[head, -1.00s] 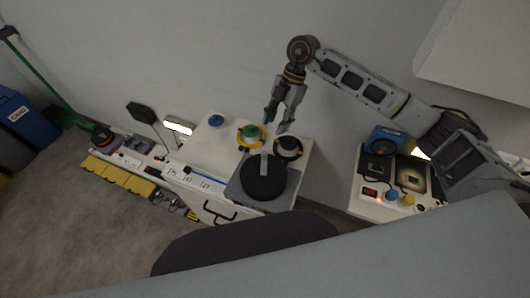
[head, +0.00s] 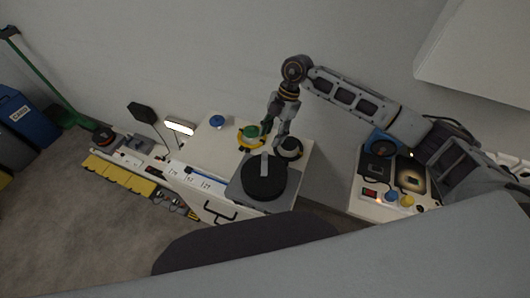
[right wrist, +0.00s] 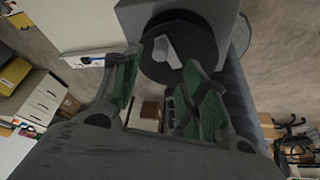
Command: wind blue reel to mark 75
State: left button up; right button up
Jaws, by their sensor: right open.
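A small blue round piece (head: 217,121) lies at the back left of the white cabinet top; it may be the blue reel, but no mark or number on it can be read. A green piece with a yellow ring (head: 250,137) and a dark round piece with a white top (head: 290,147) stand nearer. My right gripper (head: 273,134) points down, open and empty, over the area between these two; whether it touches either is unclear. Its green-padded fingers stand apart in the right wrist view (right wrist: 162,66). My left gripper is not in view.
A large black disc (head: 264,182) with a grey bar sits on a grey base at the cabinet's front. A second white table (head: 364,206) at the right carries a blue device (head: 376,137), dark panels and knobs. The cabinet's back left is mostly bare.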

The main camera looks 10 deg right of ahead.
aim_at(265, 152)
jog(key=shift+p+x, duration=0.55)
jog(key=shift+x, duration=4.05)
jog(key=shift+c, duration=0.2)
grip_shut()
